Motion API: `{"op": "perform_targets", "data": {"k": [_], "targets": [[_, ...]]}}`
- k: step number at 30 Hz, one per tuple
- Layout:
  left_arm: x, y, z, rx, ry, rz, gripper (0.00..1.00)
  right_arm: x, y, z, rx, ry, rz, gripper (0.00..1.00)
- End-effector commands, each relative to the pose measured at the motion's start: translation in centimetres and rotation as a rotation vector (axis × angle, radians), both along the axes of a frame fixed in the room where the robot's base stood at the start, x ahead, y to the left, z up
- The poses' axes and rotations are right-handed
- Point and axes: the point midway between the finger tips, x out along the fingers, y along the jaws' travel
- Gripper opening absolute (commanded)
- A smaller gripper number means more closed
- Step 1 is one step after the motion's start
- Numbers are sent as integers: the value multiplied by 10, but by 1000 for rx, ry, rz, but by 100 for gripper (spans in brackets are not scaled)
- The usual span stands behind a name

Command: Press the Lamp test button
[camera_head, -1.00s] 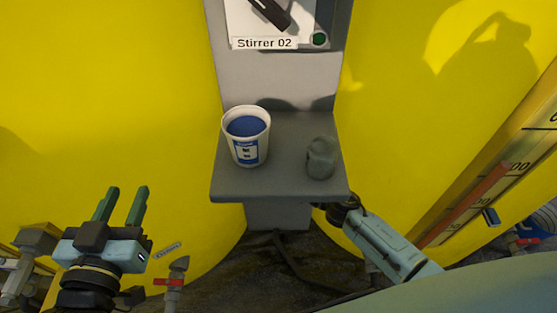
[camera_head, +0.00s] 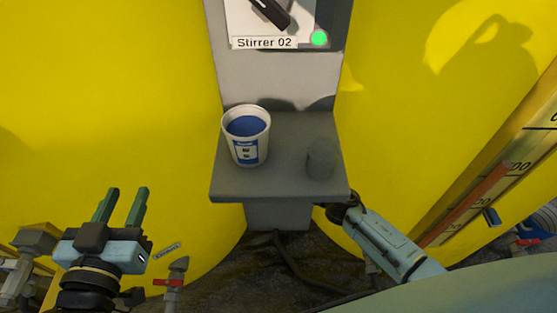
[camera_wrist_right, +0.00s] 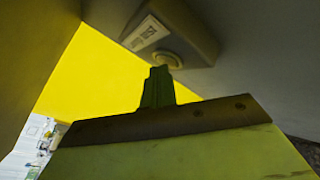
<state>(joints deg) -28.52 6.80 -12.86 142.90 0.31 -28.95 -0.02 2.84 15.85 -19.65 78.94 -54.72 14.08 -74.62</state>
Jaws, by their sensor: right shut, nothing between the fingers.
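In the right wrist view a pale round button (camera_wrist_right: 173,60) sits on a grey box (camera_wrist_right: 195,32) beside a white label (camera_wrist_right: 146,32), whose text I cannot read. My right gripper (camera_wrist_right: 161,72) is shut and empty, its fingertips at the button and seemingly touching it. In the head view this gripper is hidden under the shelf's right front corner. The round lamp (camera_head: 319,38) by the Stirrer 02 plate (camera_head: 265,43) glows bright green. My left gripper (camera_head: 127,191) is open and empty at the lower left, away from the panel.
A white tub with blue contents (camera_head: 246,152) and a grey-green lidded object (camera_head: 321,158) stand on the grey shelf (camera_head: 280,190). Large yellow tanks (camera_head: 110,90) flank the panel. A red-handled valve (camera_head: 173,282) and pipes are low on the left.

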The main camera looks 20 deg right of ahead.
Motion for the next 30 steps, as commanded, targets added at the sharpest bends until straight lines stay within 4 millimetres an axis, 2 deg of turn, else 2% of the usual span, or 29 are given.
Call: {"op": "perform_targets", "data": {"k": [7,16,26,30], "targets": [[0,0,1,0,0,0,36,-1,0,1,0,0,-1,0],[0,0,3,0,0,0,36,-14,4,1,1,0,-1,0],[0,0,3,0,0,0,36,-16,5,1,1,0,-1,0],[0,0,5,0,0,0,36,-27,8,0,1,0,0,0]]}}
